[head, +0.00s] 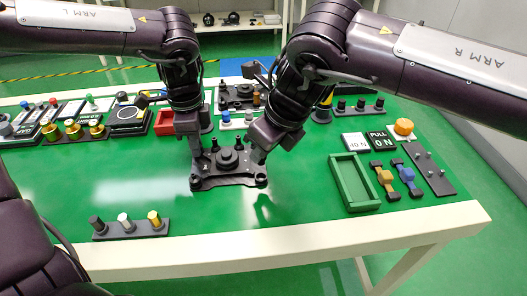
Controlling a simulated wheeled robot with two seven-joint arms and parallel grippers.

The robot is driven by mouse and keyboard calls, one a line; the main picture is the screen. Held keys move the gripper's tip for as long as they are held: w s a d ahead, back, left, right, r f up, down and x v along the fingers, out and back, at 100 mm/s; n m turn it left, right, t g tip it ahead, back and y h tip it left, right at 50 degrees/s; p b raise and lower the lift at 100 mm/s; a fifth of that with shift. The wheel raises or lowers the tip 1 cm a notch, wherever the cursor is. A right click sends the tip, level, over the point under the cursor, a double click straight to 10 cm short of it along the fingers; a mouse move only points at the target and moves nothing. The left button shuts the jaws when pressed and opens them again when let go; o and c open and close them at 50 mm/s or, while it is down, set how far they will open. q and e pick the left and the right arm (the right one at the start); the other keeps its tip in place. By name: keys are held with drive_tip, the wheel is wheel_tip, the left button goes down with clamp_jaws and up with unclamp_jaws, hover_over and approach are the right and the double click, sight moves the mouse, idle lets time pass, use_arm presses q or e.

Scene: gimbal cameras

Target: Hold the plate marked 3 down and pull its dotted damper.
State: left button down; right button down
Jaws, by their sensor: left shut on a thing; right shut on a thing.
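A dark plate (229,182) lies on the green tabletop below my two grippers. Several dark knobs stand on it, with a wide round one (228,157) in the middle. A small light mark shows at its left, too small to read. My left gripper (195,158) points down at the plate's left end and is shut on a part there. My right gripper (258,157) comes in tilted at the plate's right end, shut on what looks like a damper knob. The fingers hide both held parts, and I cannot make out any dots.
A strip with three knobs (131,230) is at front left. A red box (163,123) and another dark plate (238,103) stand behind. The front middle is clear.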

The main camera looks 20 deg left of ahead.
use_arm(q)
drive_tip(key=shift+s+f, duration=0.1)
use_arm(e)
drive_tip(key=shift+r, duration=0.45)
use_arm(q)
drive_tip(key=c, duration=1.2)
unclamp_jaws()
use_arm(e)
drive_tip(key=shift+a, duration=0.1)
